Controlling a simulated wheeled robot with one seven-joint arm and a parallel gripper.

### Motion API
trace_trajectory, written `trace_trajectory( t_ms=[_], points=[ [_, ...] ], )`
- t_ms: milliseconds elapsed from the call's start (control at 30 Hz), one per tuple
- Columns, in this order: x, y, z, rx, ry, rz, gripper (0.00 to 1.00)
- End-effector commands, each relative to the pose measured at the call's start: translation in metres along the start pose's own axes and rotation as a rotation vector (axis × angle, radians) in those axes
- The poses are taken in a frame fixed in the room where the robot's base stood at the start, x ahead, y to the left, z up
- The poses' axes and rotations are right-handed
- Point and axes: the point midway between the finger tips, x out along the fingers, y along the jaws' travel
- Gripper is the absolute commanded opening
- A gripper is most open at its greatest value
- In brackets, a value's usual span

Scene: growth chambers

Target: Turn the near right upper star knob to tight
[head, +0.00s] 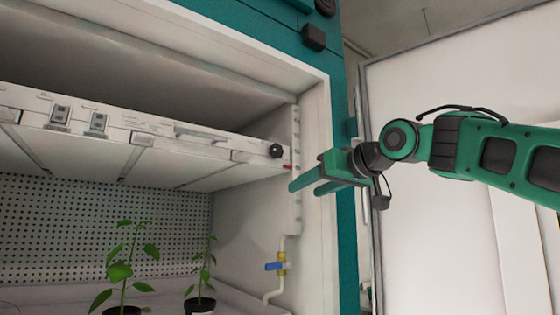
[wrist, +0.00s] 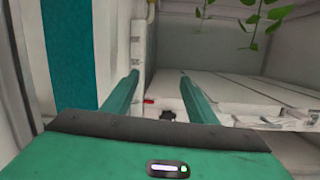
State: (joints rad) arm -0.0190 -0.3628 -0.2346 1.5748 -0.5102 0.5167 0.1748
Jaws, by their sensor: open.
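The black star knob (head: 275,150) sits at the right front end of the white shelf-like panel (head: 215,152) inside the chamber. A small red mark (head: 287,167) is just below and right of it. My gripper (head: 304,188) is open and empty, to the right of and a little below the knob, its green fingers pointing left towards the chamber. In the wrist view, which looks upside down, the knob (wrist: 168,115) shows between the two open fingers (wrist: 160,76), partly cut off by the gripper body. The red mark (wrist: 148,101) is beside it. No contact with the knob is visible.
The chamber's white frame (head: 314,110) and teal edge (head: 345,220) stand close to my gripper. A blue-handled valve (head: 275,266) on a pipe is below. Potted plants (head: 121,265) stand on the chamber floor. A white door-like panel (head: 435,240) is behind my arm.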

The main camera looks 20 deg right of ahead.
Motion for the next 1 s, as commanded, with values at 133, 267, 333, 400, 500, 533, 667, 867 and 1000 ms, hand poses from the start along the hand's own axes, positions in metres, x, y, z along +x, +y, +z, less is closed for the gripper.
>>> trace_trajectory(
  t_ms=[133,267,333,400,500,533,667,867,1000],
  points=[
    [-0.032,-0.019,-0.068,-0.057,0.125,-0.041,0.53],
    [-0.045,-0.027,-0.092,-0.082,0.17,-0.057,0.53],
    [-0.045,-0.029,-0.097,-0.087,0.179,-0.06,0.53],
    [-0.04,-0.03,-0.099,-0.087,0.18,-0.061,0.53],
    [-0.026,-0.031,-0.101,-0.088,0.179,-0.062,0.53],
    [-0.021,-0.031,-0.102,-0.088,0.179,-0.062,0.53],
    [0.002,-0.033,-0.105,-0.087,0.178,-0.06,0.53],
    [0.034,-0.034,-0.111,-0.086,0.179,-0.06,0.53],
    [0.048,-0.036,-0.114,-0.087,0.179,-0.061,0.53]
  ],
)
